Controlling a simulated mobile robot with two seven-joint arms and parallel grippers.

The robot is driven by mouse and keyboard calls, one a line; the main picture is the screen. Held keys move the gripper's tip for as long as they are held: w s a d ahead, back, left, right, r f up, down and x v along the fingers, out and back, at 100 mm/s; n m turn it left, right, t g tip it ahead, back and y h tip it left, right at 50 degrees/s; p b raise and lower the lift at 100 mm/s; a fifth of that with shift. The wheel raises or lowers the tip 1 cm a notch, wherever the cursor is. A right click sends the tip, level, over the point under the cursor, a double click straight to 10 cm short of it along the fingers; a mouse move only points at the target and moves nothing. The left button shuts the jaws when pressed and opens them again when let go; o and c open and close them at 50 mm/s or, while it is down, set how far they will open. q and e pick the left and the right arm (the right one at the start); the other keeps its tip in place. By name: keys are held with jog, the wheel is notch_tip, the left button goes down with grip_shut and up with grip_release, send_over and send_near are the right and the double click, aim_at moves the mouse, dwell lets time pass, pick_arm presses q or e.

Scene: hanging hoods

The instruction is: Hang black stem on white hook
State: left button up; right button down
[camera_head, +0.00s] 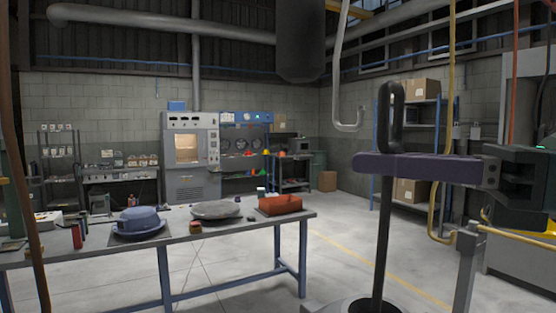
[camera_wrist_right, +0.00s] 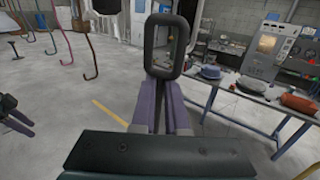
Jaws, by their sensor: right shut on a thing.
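The black stem (camera_head: 383,235) stands nearly upright, with a closed oblong loop (camera_head: 391,92) at its top. My right gripper (camera_head: 388,167) comes in from the right, its purple fingers shut on the stem just below the loop. The right wrist view shows the loop (camera_wrist_right: 150,48) standing above those fingers. The white hook (camera_head: 340,85) hangs from above, left of the loop, its curled end open upward. Loop and hook are apart in the picture; their depth gap is unclear. A dark, purple-tipped part, likely my left gripper (camera_wrist_right: 12,118), shows at the right wrist view's left edge.
A dark cylinder (camera_head: 301,40) hangs left of the hook. A yellow hose (camera_head: 451,80) hangs right of the loop. The floor beyond the stem is mostly clear.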

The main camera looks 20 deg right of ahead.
jog(key=shift+w+r, duration=0.1)
jog(key=shift+w, duration=1.1)
jog(key=shift+w+a, duration=0.2)
jog(key=shift+w, duration=1.25)
